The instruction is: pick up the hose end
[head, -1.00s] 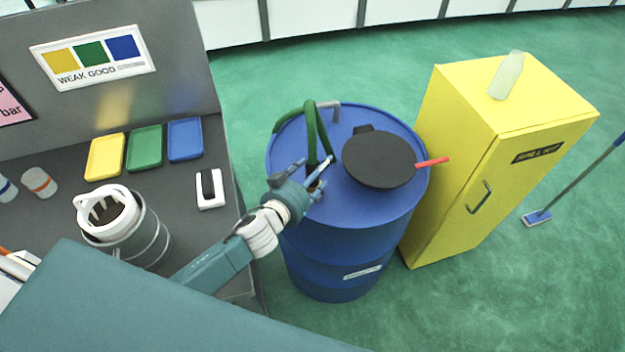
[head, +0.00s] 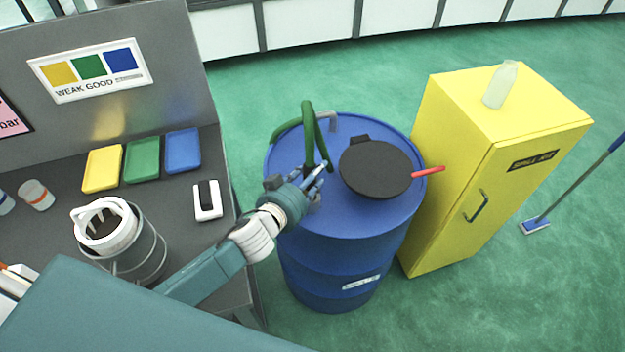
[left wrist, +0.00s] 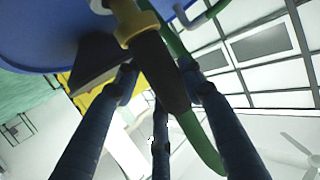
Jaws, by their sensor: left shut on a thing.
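The green hose (head: 309,125) arches up from the top of the blue drum (head: 345,222) and comes down to my left gripper (head: 317,178). In the left wrist view the hose end (left wrist: 160,68) is a dark sleeve with a brass collar. The fingers of my left gripper (left wrist: 157,82) are shut around the dark sleeve, close to the blue drum top. In the head view the fingers hide most of the hose end. My right gripper is not in view.
A round black lid (head: 375,170) with a red handle lies on the drum. A yellow cabinet (head: 460,190) with a bottle (head: 500,84) on top stands to the right. A grey bench (head: 188,222) with coloured trays and a canister is at left.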

